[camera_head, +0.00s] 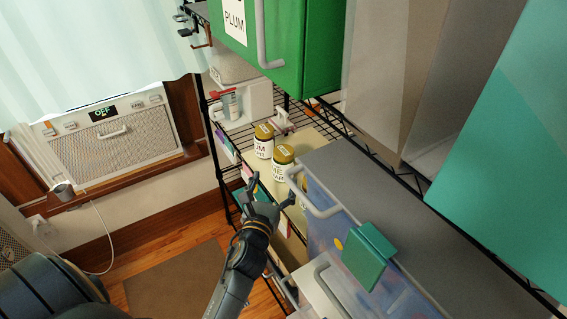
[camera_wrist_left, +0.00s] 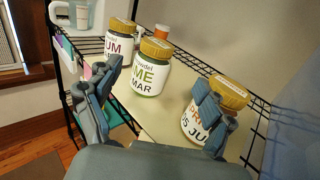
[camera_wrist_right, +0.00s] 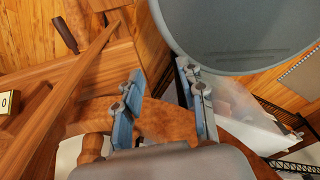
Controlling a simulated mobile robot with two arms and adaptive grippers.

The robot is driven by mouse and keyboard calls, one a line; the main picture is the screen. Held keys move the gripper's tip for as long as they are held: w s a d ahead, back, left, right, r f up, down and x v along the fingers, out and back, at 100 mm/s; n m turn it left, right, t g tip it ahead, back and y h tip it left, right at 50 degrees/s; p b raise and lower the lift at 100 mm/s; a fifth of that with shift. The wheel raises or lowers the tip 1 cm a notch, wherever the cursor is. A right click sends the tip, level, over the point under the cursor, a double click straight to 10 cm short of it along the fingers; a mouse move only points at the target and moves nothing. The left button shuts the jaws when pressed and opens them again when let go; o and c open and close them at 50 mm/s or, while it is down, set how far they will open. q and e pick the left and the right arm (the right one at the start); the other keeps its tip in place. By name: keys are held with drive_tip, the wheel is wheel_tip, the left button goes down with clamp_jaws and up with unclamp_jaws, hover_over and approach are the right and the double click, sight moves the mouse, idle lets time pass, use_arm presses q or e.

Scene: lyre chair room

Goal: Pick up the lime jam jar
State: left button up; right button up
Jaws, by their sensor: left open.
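The lime jam jar (camera_wrist_left: 149,76) has a gold lid and a white label with green letters reading "ME MAR". It stands upright on a beige shelf between two similar jars in the left wrist view. In the head view the lime jar (camera_head: 282,165) stands just beyond my left gripper (camera_head: 272,194). In the left wrist view that gripper (camera_wrist_left: 159,76) is open and empty, its fingers framing the jar from short of it. My right gripper (camera_wrist_right: 162,72) is open and empty, away from the jars, above wooden furniture and floor.
A plum jar (camera_wrist_left: 119,40) stands close behind the lime jar. An orange-lettered jar (camera_wrist_left: 198,126) stands to its right, partly behind a finger. A clear drawer box (camera_head: 350,245) and green PLUM box (camera_head: 320,50) flank the wire shelf. A grey round surface (camera_wrist_right: 235,30) is near my right gripper.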

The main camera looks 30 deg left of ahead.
sight(281, 160)
use_arm(q)
drive_tip(key=p+x, duration=0.1)
drive_tip(key=x, duration=0.5)
drive_tip(key=shift+w+a, duration=0.1)
drive_tip(key=shift+w, duration=0.25)
drive_tip(key=shift+w+a, duration=0.2)
drive_tip(key=shift+w, duration=0.35)
drive_tip(key=p+x, duration=0.1)
drive_tip(key=x, duration=0.3)
drive_tip(key=shift+a+f, duration=0.1)
drive_tip(key=shift+f, duration=0.1)
drive_tip(key=c, duration=1.4)
drive_tip(key=shift+r, duration=0.1)
drive_tip(key=shift+c, duration=1.4)
drive_tip(key=shift+r, duration=0.15)
